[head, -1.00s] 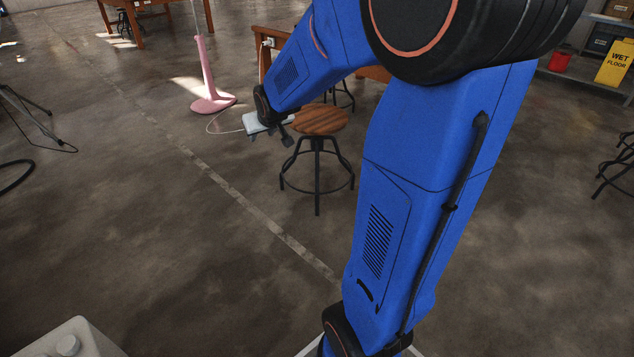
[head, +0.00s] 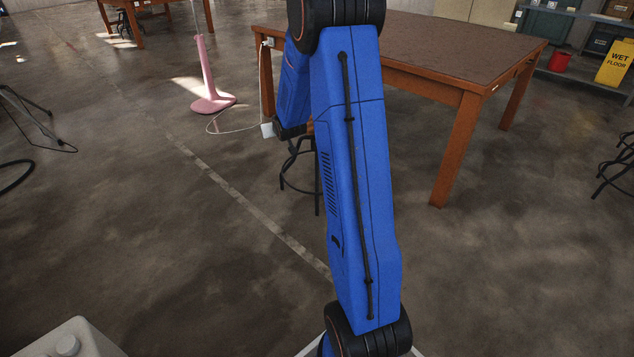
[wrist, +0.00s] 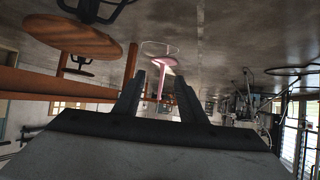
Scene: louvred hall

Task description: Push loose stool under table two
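The loose stool (head: 300,178) stands upright on the floor left of the near table (head: 440,45). In the head view my arm hides its seat, and only black legs show. In the wrist view, which is upside down, its round wooden seat (wrist: 62,32) is at upper left, and a second, smaller seat (wrist: 76,71) shows beyond it near the table's wooden edge (wrist: 45,88). My gripper (wrist: 160,75) is open with nothing between its fingers. In the head view it is mostly hidden behind my arm, near the stool. No table number can be read.
A pink stand (head: 211,102) with a white cable (head: 225,128) stands at left. Another table (head: 150,8) is at the far left. A shelf with a yellow wet floor sign (head: 614,62) is at right. Open concrete floor lies in front.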

